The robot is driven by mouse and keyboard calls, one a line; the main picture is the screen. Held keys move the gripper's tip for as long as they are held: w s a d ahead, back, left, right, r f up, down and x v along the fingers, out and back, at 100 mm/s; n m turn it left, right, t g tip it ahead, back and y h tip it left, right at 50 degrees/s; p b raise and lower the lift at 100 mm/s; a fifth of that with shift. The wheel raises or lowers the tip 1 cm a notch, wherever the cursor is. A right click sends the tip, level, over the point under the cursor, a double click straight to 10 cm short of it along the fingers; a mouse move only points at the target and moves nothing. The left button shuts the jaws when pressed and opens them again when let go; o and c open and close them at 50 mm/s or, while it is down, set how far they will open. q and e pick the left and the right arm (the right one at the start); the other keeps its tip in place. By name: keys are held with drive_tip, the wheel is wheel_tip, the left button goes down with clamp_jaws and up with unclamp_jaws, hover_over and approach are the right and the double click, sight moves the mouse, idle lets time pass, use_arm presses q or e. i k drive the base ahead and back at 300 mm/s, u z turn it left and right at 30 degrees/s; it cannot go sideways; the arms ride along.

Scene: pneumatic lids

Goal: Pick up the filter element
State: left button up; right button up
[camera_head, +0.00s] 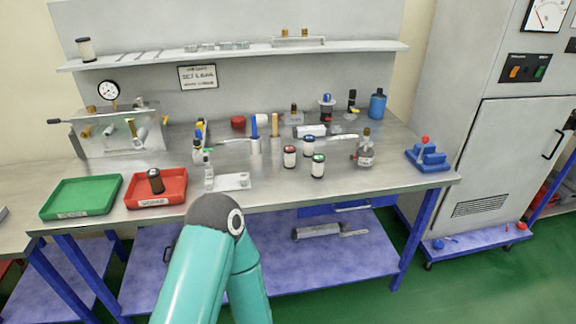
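I cannot tell for certain which item is the filter element. Several short capped cylinders could be it. A dark one (156,181) stands in the red tray (143,203) at the left of the bench. A white one with a red band (290,157), one with a blue top (309,146) and one with a green top (318,166) stand near the bench's middle. Another pale one with a dark cap (86,50) stands on the upper shelf at the left. Neither gripper shows; only teal links of my arm rise at the bottom centre, hiding part of the bench's front edge.
A green tray (82,197) lies left of the red tray. A clear fixture with a gauge (109,91) stands behind them. A bottle (365,150) and a blue block fixture (428,157) stand at the right. A grey cabinet (510,150) borders the bench.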

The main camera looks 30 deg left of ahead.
sight(318, 160)
drive_tip(key=u, duration=0.2)
drive_tip(key=i, duration=0.95)
drive_tip(key=u, duration=0.1)
